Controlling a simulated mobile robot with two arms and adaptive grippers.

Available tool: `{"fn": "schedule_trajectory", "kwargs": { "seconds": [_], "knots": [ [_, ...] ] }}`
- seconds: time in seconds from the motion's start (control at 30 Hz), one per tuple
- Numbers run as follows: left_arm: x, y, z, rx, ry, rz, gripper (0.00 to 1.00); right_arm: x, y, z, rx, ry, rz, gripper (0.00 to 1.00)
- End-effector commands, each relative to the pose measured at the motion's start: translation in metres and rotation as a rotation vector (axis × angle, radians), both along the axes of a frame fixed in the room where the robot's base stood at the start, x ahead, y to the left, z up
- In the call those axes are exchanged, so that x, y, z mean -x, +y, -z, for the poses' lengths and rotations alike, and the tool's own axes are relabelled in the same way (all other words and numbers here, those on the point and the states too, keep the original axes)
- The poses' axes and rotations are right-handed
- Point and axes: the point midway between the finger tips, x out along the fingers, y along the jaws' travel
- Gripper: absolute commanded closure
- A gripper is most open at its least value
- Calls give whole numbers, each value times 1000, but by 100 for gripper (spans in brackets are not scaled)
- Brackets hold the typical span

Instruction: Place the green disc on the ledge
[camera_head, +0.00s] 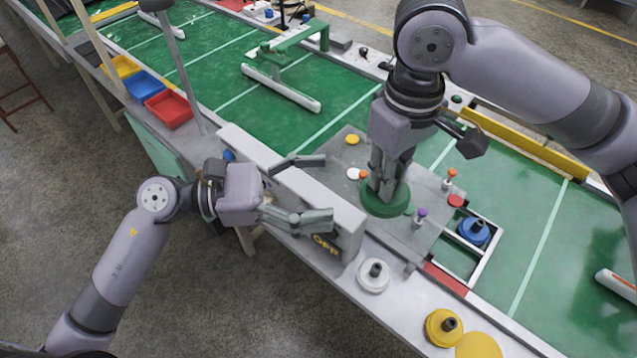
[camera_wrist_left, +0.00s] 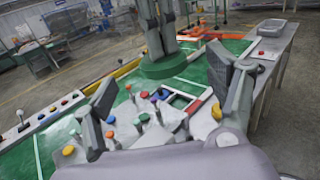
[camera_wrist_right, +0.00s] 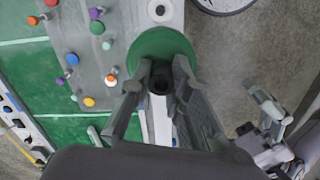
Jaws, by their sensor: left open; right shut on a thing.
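The green disc (camera_head: 386,204) hangs flat below my right gripper (camera_head: 390,178), which is shut on its dark knob. In the head view it overlaps the grey plate's front part; its exact height is unclear. It also shows in the right wrist view (camera_wrist_right: 160,40) and the left wrist view (camera_wrist_left: 165,68). My left gripper (camera_head: 326,190) is open and empty, over the long light-grey box. The ledge (camera_head: 405,300) runs along the front edge of the green surface. A white disc (camera_head: 373,275) and a yellow disc (camera_head: 443,327) sit on it.
The grey plate (camera_head: 345,150) bears several coloured buttons and knobs. A blue disc (camera_head: 473,233) sits in a white frame (camera_head: 490,250) to its right. The light-grey box (camera_head: 345,213) stands close to my left gripper. Red (camera_head: 168,110) and blue bins stand at left.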

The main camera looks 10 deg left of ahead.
Motion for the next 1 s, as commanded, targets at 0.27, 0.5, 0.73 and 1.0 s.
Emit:
{"fn": "schedule_trajectory", "kwargs": {
  "seconds": [0.27, 0.5, 0.73, 1.0],
  "knots": [
    [1, 3, 0, 0, -1, 1, 21, -16, 17, 21, 0, 3, -160, 100],
    [1, 2, 0, 0, -1, 0, 21, -34, 35, 44, 0, 2, -345, 100],
    [-15, 18, 18, -9, 6, 5, 21, -40, 40, 50, 0, 0, -401, 100],
    [-37, 41, 40, -1, -5, 16, 21, -40, 40, 50, 0, 0, -399, 100]
  ]
}}
